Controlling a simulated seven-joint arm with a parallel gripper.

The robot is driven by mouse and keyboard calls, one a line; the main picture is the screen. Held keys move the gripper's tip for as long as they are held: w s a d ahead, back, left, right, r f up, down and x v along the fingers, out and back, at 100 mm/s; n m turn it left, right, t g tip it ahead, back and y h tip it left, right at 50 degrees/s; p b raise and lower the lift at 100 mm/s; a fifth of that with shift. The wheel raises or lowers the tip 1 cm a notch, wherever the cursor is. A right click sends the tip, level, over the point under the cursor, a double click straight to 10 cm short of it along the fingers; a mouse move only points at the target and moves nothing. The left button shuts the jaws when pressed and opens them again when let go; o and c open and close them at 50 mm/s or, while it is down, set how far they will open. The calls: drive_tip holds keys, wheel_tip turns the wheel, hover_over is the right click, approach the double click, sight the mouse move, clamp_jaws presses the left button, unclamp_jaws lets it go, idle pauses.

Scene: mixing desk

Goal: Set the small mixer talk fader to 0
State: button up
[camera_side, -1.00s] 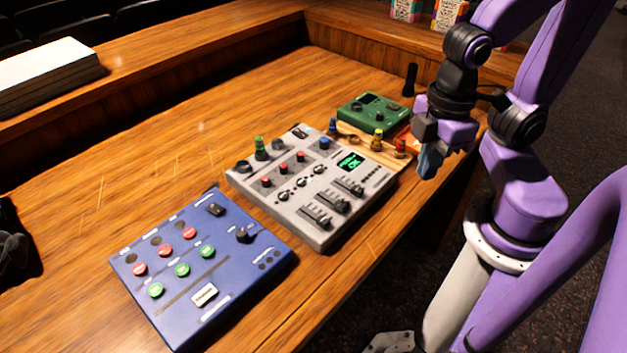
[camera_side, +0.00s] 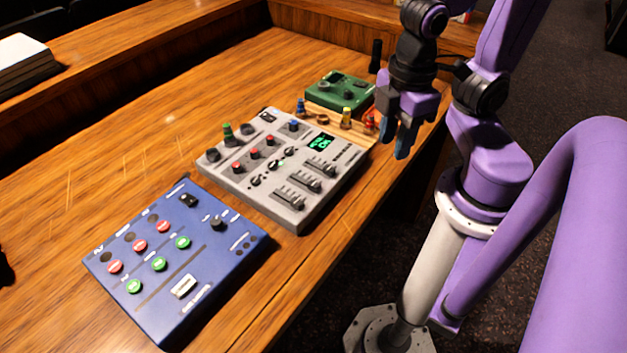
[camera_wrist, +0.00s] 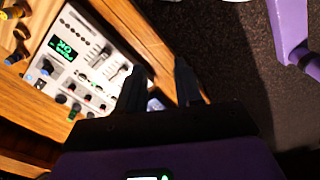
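The small grey mixer (camera_side: 283,165) lies on the wooden desk. It has a lit green display (camera_side: 321,142), several knobs and three sliding faders, one of them near its front edge (camera_side: 287,200). The fader labels are too small to read, so I cannot tell which is the talk fader. The mixer also shows tilted at the left of the wrist view (camera_wrist: 85,62). My gripper (camera_side: 396,138) hangs to the right of the mixer, beyond the desk's front edge, touching nothing. In the wrist view its two dark fingers (camera_wrist: 160,75) are apart with nothing between them.
A blue panel (camera_side: 170,262) with red and green buttons lies left of the mixer. A green box (camera_side: 338,90) and a wooden strip with coloured knobs (camera_side: 345,118) stand beyond it. A raised wooden ledge (camera_side: 110,75) runs behind. Free desk lies behind the devices.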

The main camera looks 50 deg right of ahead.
drive_tip(key=shift+o, duration=0.3)
drive_tip(key=w+a+m+g+h, duration=0.1)
drive_tip(key=w+a+m+g, duration=0.1)
drive_tip(key=w+m, duration=0.4)
drive_tip(key=w+a, duration=0.1)
drive_tip(key=w, duration=0.4)
drive_tip(key=shift+w+a+r+m, duration=0.3)
drive_tip(key=shift+a, duration=0.1)
drive_tip(key=m+g, duration=0.3)
drive_tip(key=m, duration=0.3)
approach(313, 183)
drive_tip(key=shift+y, duration=0.3)
drive_tip(key=x, duration=0.8)
drive_tip(key=shift+s+d+f, duration=0.1)
drive_tip(key=shift+d, duration=0.15)
clamp_jaws()
